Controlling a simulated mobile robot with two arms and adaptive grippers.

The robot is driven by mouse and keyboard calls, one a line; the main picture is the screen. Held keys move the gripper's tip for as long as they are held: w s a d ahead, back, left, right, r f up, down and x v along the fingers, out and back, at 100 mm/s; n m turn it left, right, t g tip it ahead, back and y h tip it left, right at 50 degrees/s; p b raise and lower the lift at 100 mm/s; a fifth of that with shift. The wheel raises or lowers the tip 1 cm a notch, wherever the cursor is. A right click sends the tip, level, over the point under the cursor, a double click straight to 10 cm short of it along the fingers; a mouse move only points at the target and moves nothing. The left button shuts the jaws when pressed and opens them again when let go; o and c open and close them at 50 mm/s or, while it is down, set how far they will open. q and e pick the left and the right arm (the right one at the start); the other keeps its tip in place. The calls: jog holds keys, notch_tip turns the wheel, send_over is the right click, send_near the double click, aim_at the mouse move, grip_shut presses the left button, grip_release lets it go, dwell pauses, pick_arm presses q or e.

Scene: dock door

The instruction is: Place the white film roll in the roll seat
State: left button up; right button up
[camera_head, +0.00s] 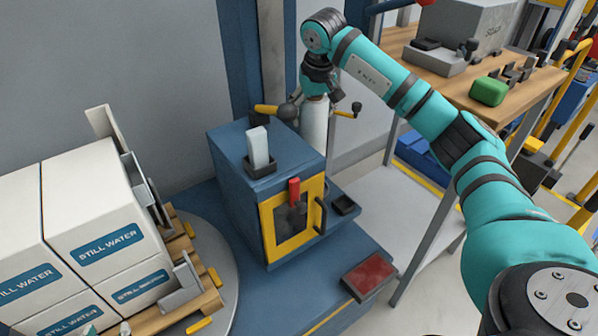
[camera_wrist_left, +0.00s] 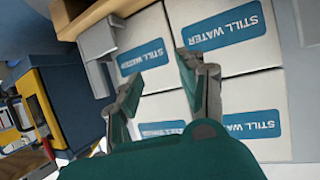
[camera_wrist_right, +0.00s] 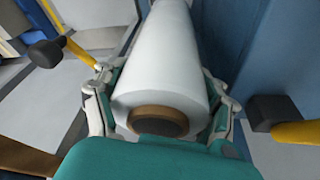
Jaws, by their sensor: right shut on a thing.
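The white film roll (camera_head: 314,130) stands roughly upright behind the blue cabinet, between two yellow-handled levers. My right gripper (camera_head: 317,92) is shut on its upper end. In the right wrist view the roll (camera_wrist_right: 168,55) runs away from my right gripper (camera_wrist_right: 160,108), its brown core end near the palm. The roll's lower end is hidden by the cabinet in the head view, so I cannot tell whether it touches the roll seat, which I cannot make out. My left gripper (camera_wrist_left: 158,88) is open and empty in front of the water boxes.
The left yellow lever (camera_head: 272,111) and the right lever (camera_head: 349,113) flank the roll closely. The blue cabinet (camera_head: 235,185) stands in front. Still Water boxes (camera_head: 95,215) are stacked on a pallet at left. A wooden workbench (camera_head: 440,88) is at back right.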

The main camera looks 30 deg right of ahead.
aim_at(313, 144)
jog(key=f, duration=0.1)
jog(key=f+b, duration=0.1)
jog(key=f, duration=0.2)
jog(key=shift+s+d+f, duration=0.15)
jog(key=shift+s+f, duration=0.1)
jog(key=shift+f, duration=0.25)
notch_tip(313, 144, down, 4)
jog(key=shift+b, duration=0.9)
jog(key=shift+f, duration=0.1)
pick_arm(q)
notch_tip(313, 144, up, 12)
jog(key=w+d+t+h, duration=0.1)
jog(key=d+t+h, duration=0.1)
jog(key=t, duration=0.6)
jog(key=shift+w+d+r, duration=0.25)
jog(key=shift+w+d, duration=0.05)
pick_arm(e)
jog(key=o, duration=1.5)
jog(key=shift+f, duration=0.2)
jog(key=shift+r, duration=0.15)
